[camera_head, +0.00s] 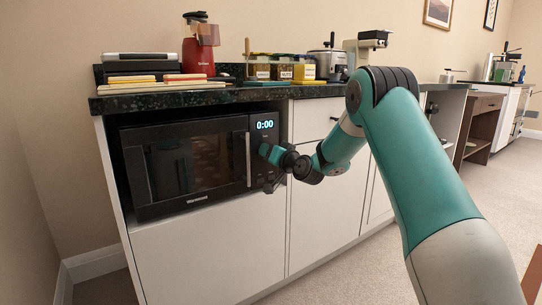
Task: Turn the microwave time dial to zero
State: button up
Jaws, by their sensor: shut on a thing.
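The black microwave (186,163) sits in an open bay under the dark counter, its door shut. Its lit display (265,125) reads 0:00. My gripper (268,163) is at the control panel, on the right side of the microwave front, below the display. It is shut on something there. The time dial is hidden behind my gripper, so its position does not show.
The dark countertop (218,97) overhangs the microwave and carries a red juicer (198,50), stacked books, jars and a metal appliance. White cabinet doors (313,190) lie right of and below the microwave.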

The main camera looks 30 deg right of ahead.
jog(key=shift+f, duration=0.1)
jog(key=o, duration=0.9)
jog(key=s, duration=0.5)
jog(key=s+b, duration=0.1)
jog(key=s, duration=0.5)
jog(key=s+b, duration=0.1)
jog(key=s, duration=0.5)
jog(key=shift+s+d, duration=0.2)
jog(key=shift+d, duration=0.1)
